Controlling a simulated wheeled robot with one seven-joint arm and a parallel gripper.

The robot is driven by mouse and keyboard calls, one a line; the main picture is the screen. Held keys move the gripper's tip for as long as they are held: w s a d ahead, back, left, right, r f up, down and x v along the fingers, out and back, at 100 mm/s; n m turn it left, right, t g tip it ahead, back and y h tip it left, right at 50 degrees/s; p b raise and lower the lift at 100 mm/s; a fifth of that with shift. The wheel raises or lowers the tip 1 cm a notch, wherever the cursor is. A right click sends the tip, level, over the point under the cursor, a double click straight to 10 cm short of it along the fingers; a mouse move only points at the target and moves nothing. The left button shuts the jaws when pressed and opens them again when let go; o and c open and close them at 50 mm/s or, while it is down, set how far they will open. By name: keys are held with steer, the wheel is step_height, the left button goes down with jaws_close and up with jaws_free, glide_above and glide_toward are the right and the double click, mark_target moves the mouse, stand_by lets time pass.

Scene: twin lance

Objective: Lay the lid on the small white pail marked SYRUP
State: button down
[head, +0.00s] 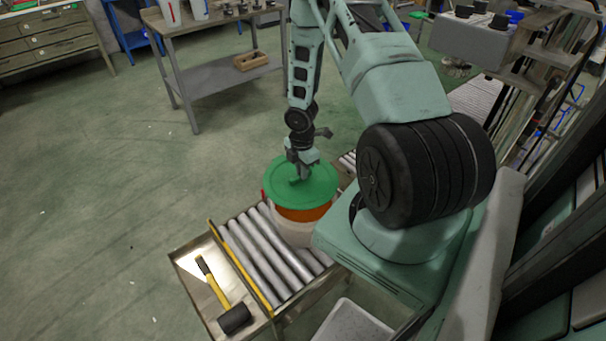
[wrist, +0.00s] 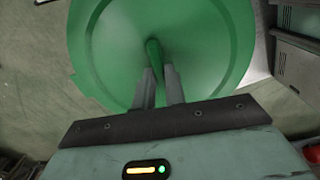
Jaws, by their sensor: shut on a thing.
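A round green lid (head: 283,186) is above a pail (head: 298,228) on the roller conveyor. The pail shows a white lower wall and an orange band under the lid; no marking is readable. My gripper (head: 303,173) points down at the lid's middle. In the wrist view my gripper (wrist: 158,88) is shut on the raised grip of the green lid (wrist: 205,50), which fills much of that picture. I cannot tell whether the lid touches the pail's rim. The lid hides the pail's top.
A mallet (head: 224,296) with a black head lies on a metal tray beside the conveyor's yellow rail (head: 240,266). The rollers (head: 262,244) left of the pail are bare. A workbench (head: 215,22) stands behind, with a wooden box (head: 251,60) on its lower shelf.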

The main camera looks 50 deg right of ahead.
steer(key=shift+s+d+f, duration=0.1)
steer(key=shift+d, duration=0.2)
step_height(320, 180, down, 7)
steer(key=b, duration=0.6)
steer(key=shift+d+p, duration=0.25)
steer(key=shift+p, duration=0.25)
stand_by(1.9)
steer(key=shift+f, duration=0.75)
stand_by(1.7)
steer(key=c, duration=0.9)
jaws_free()
